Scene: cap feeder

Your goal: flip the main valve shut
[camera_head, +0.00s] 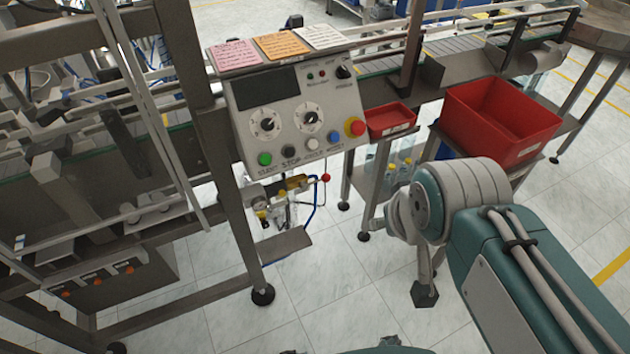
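The main valve appears to be the small fitting with a yellow part (298,183) on the air unit under the control panel. A red ball knob (326,178) sticks out at its right end. Its exact handle angle is too small to tell. My arm comes in from the right, and its wrist (400,212) is right of and lower than the valve in the picture. The dark end below the wrist appears to be my gripper (424,293). It is clear of the valve. Its fingers cannot be made out, and nothing held shows.
The control panel (290,108) with knobs and buttons overhangs the valve. A metal post (235,205) stands to its left and a shelf plate (286,246) lies below. A red tray (390,121) and red bin (500,122) are on the right. Open tiled floor lies in front.

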